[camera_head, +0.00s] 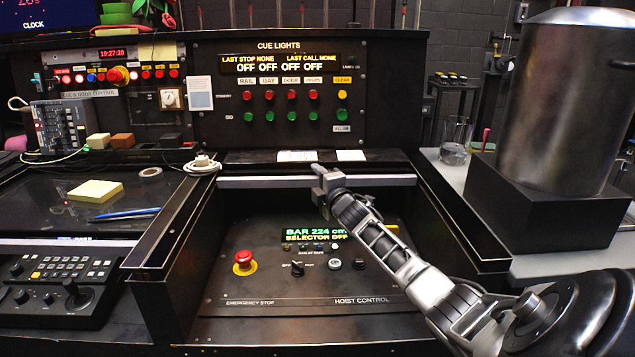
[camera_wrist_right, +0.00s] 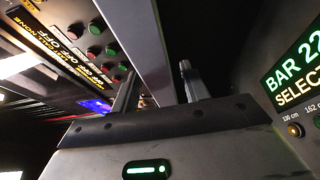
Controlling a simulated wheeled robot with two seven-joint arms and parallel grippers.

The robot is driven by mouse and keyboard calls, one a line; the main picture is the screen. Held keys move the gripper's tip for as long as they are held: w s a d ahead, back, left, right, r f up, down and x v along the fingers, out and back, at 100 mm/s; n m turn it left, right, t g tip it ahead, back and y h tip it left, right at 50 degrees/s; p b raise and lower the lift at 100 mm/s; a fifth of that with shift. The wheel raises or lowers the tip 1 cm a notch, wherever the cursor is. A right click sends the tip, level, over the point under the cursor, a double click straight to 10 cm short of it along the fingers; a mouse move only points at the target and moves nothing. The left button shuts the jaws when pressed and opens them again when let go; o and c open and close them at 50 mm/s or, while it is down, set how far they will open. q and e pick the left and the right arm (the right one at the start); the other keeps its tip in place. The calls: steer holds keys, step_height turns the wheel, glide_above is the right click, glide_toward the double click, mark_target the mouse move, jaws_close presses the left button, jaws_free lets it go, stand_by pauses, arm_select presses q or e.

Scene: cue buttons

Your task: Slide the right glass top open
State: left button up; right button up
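The right glass top's silver front rail (camera_head: 270,182) lies across the back of the right-hand bay, below the cue-light panel. The hoist control panel shows uncovered in front of it; the pane itself is hard to make out. My right gripper (camera_head: 322,182) is at the rail, its arm reaching in from the lower right. In the right wrist view the two fingertips (camera_wrist_right: 160,82) stand apart with the silver rail (camera_wrist_right: 150,45) running between them; contact is not clear. My left gripper is not in view.
The hoist control panel (camera_head: 300,265) has a red emergency stop (camera_head: 243,260) and knobs. Yellow notes (camera_head: 95,191) and blue pens lie on the left glass surface. A metal pot (camera_head: 560,100) on a black block (camera_head: 530,212) and a glass (camera_head: 455,145) stand at right.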

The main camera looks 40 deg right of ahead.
steer(key=shift+f, duration=0.1)
steer(key=shift+s+a, duration=0.2)
steer(key=shift+s, duration=0.05)
steer(key=p+v, duration=0.1)
steer(key=v, duration=1.4)
steer(key=shift+s, duration=0.2)
